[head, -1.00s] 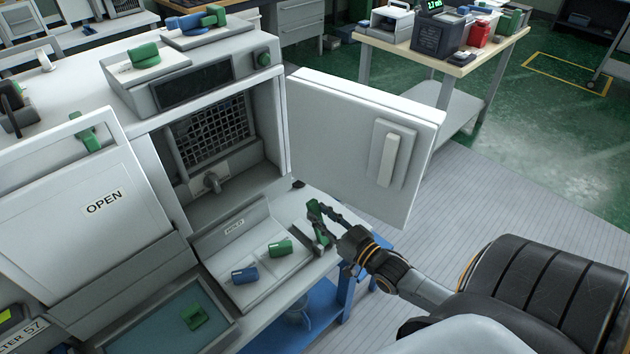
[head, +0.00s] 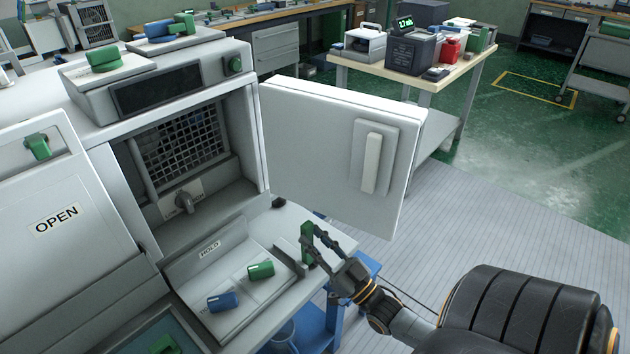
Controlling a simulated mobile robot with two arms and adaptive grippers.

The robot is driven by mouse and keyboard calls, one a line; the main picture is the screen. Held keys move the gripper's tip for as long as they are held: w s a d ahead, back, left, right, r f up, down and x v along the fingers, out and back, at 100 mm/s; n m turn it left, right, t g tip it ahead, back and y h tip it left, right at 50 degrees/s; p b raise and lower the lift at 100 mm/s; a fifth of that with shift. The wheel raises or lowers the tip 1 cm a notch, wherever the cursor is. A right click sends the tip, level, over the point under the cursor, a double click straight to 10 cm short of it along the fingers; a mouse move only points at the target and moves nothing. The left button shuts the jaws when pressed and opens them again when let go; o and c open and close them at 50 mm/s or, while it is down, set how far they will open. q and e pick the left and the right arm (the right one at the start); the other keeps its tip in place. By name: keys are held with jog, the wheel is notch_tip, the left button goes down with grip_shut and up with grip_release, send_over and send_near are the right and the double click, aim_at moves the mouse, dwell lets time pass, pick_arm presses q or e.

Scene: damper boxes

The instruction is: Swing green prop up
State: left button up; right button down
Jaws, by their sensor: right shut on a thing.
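The green prop (head: 307,254) stands roughly upright at the right edge of the shelf in front of the open box, beside the HOLD plate. My right gripper (head: 312,236) comes in from the lower right and is shut on the green prop. The dark fingers hide part of the prop, and its lower end is hard to make out. My left gripper is not in view.
The white door (head: 310,150) hangs open just behind my right gripper. A green knob (head: 261,270) and a blue knob (head: 222,301) lie on the HOLD plate (head: 205,252). A panel marked OPEN (head: 75,195) is at the left.

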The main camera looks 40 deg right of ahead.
jog(key=c, duration=1.1)
grip_release()
jog(key=shift+s+f, duration=0.15)
jog(key=shift+s, duration=0.05)
jog(key=v, duration=1.1)
jog(key=shift+s, duration=0.25)
